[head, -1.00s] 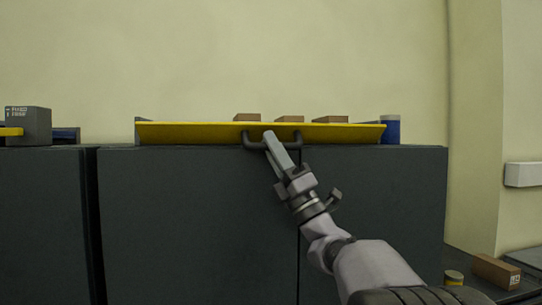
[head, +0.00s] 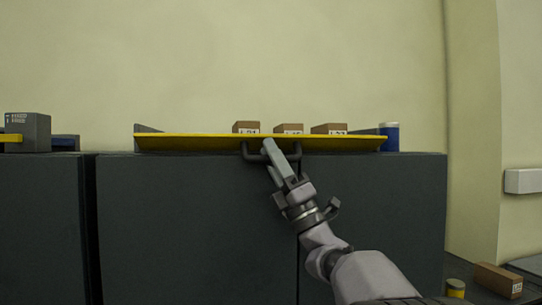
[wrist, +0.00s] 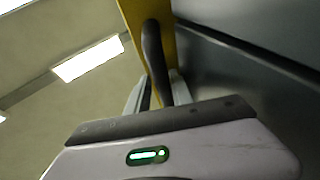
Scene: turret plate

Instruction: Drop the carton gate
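The carton gate (head: 200,143) is a long yellow panel at the front of the dark cabinet top, tilted toward me and seen nearly edge-on in the head view. A dark bar handle (head: 252,156) sticks out from its middle. My gripper (head: 272,148) is at this handle. In the wrist view, the handle (wrist: 153,55) runs down between the two fingers (wrist: 156,92), and the yellow gate (wrist: 133,14) shows beyond it. The fingers appear closed around the handle, though their inner faces are partly hidden. Three brown cartons (head: 289,129) stand behind the gate with labels partly showing.
A blue can (head: 390,137) stands right of the gate on the cabinet (head: 180,220). A grey box (head: 27,132) stands on the cabinet at far left. A carton (head: 498,279) and a yellow can (head: 455,288) are low at the right.

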